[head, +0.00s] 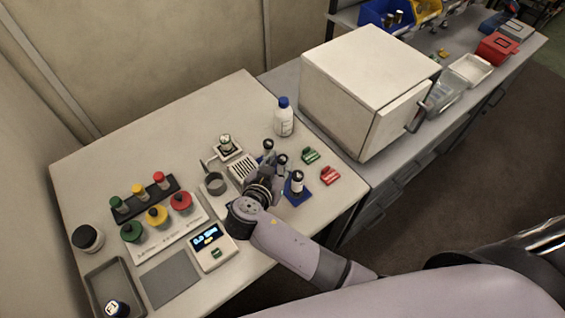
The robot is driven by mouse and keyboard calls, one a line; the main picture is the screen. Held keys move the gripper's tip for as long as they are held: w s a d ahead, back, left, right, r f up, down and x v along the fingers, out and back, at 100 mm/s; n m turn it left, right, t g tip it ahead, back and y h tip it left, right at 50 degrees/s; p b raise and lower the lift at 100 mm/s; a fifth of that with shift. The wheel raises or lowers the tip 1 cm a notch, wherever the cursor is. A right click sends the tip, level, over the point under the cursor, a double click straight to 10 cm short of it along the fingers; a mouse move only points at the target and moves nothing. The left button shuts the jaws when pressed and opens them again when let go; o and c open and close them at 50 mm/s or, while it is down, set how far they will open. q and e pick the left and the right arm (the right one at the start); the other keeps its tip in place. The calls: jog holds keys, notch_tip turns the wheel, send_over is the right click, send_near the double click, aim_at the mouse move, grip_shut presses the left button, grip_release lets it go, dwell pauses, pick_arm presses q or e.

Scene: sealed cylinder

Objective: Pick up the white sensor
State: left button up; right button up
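A small white cylinder with a dark top (297,183), which looks like the white sensor, stands upright on a blue pad (303,198) near the table's right edge. My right gripper (272,160) reaches over the table from the lower right, just left of the white cylinder in the head view. Its dark fingers are small and overlap the things behind them, so I cannot tell how far they are apart or whether they touch anything. My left gripper is not in view.
A white slotted block (242,169), a grey ring (215,184) and a small stand (225,152) lie left of the gripper. Green (310,155) and red (330,175) parts lie to the right. A blue-capped bottle (284,120) stands behind. A large white box (368,75) stands on the adjoining bench.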

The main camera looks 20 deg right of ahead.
aim_at(284, 156)
jog(key=shift+w+d+f, duration=0.2)
jog(key=shift+w+d, duration=0.15)
jog(key=shift+w, duration=0.05)
jog(key=p+x, duration=0.2)
jog(key=x, duration=0.3)
jog(key=shift+w+d+f, duration=0.15)
jog(key=shift+w+f, duration=0.05)
jog(key=shift+w, duration=0.1)
jog(key=shift+c, duration=0.4)
grip_shut()
